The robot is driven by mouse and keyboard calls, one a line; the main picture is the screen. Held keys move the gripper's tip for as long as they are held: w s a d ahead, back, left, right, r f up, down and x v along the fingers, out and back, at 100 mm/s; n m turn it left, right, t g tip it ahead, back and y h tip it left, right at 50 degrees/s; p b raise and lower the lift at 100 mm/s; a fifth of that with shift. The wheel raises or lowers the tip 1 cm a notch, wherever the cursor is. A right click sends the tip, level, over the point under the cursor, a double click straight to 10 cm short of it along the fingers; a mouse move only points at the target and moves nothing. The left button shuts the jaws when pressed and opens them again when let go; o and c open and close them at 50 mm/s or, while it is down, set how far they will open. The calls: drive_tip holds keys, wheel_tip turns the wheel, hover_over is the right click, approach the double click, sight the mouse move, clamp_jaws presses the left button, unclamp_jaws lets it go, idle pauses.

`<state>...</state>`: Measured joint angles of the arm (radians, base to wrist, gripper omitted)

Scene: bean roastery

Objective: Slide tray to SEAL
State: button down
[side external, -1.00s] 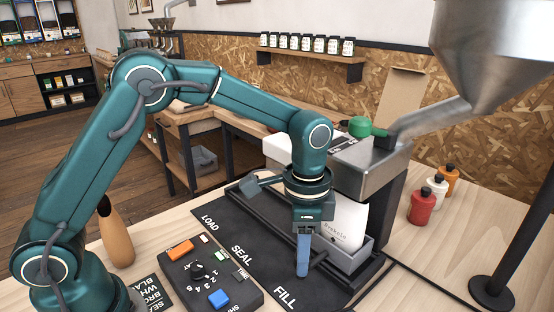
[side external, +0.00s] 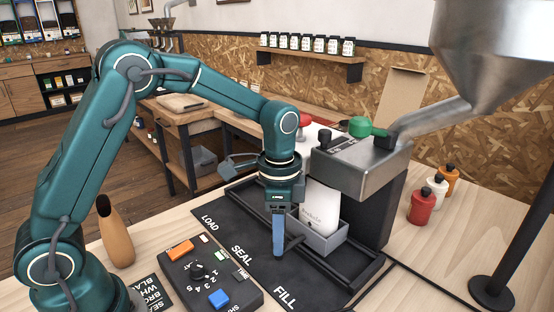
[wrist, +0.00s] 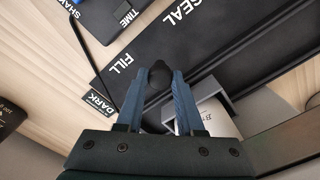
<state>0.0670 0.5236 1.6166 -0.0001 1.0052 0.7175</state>
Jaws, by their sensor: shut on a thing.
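The grey tray (side external: 322,243) sits in the dark track beside the label board, with a white pouch (side external: 319,208) standing upright in it. My gripper (side external: 278,252) points down at the tray's near side and is shut on the tray's dark knob (wrist: 160,74), seen between the fingers in the wrist view. The tray is partly visible there too (wrist: 238,103). The SEAL label (side external: 242,256) lies to the left of my gripper, and the FILL label (side external: 285,298) lies below it in the side view.
A grey machine (side external: 362,165) with a green knob stands behind the track. A control box (side external: 207,280) with orange and blue buttons lies left of the board. Red, white and orange bottles (side external: 422,207) stand at the right. The track's left part is open.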

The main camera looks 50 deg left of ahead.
drive_tip(key=a, duration=0.7)
drive_tip(key=shift+w+a+r, duration=0.1)
drive_tip(key=c, duration=0.5)
unclamp_jaws()
wheel_tip(320, 180, up, 5)
drive_tip(key=shift+r, duration=0.1)
